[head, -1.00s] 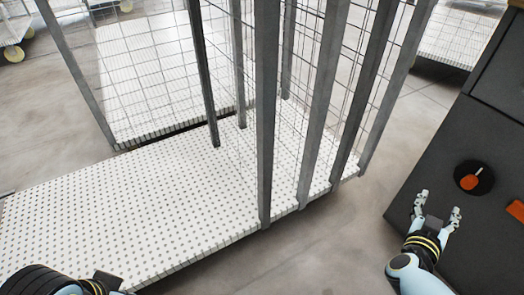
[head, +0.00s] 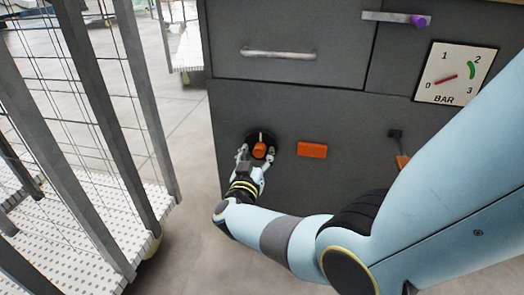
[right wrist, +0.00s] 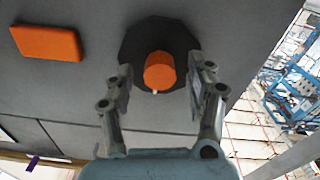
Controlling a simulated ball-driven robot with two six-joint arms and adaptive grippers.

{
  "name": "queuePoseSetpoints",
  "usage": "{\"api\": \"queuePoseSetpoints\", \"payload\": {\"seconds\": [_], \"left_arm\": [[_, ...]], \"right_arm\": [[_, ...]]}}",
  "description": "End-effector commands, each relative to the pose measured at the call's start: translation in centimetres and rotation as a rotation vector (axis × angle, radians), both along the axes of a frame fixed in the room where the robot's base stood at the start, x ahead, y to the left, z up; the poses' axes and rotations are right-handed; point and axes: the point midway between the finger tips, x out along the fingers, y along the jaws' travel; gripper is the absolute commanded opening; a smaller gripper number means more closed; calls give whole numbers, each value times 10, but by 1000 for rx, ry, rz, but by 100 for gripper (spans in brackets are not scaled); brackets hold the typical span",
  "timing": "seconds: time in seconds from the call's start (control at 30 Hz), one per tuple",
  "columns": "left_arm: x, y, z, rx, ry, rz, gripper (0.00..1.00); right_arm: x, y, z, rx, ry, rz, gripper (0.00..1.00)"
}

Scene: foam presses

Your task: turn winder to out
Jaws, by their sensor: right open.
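The winder is an orange knob (head: 259,151) on a black round plate (head: 262,139), set in the dark grey cabinet front. It also shows in the right wrist view as an orange knob (right wrist: 159,71) on its black disc (right wrist: 143,40), with a small white mark at its edge. My right gripper (head: 254,158) is at the knob. In the right wrist view the right gripper (right wrist: 161,84) is open, with one finger on each side of the knob and gaps between. My left gripper is not in view.
An orange rectangular block (head: 312,150) sits right of the knob. A gauge marked BAR (head: 455,73) has its red needle between 0 and 1. A drawer handle (head: 278,53) is above. A wire cage cart (head: 85,225) stands at left, with floor between.

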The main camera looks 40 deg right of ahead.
Motion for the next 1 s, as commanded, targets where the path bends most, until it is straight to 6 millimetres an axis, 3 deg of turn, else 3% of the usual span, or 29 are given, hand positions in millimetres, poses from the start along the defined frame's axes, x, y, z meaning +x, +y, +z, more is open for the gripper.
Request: {"api": "queuePoseSetpoints", "payload": {"seconds": [0.37,0.77,1.0], "left_arm": [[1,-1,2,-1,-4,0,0],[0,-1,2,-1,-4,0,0],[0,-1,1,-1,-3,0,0]], "right_arm": [[2,-1,0,0,0,-1,54],[2,-1,0,0,0,-1,2],[2,0,0,12,-12,-1,0]]}}
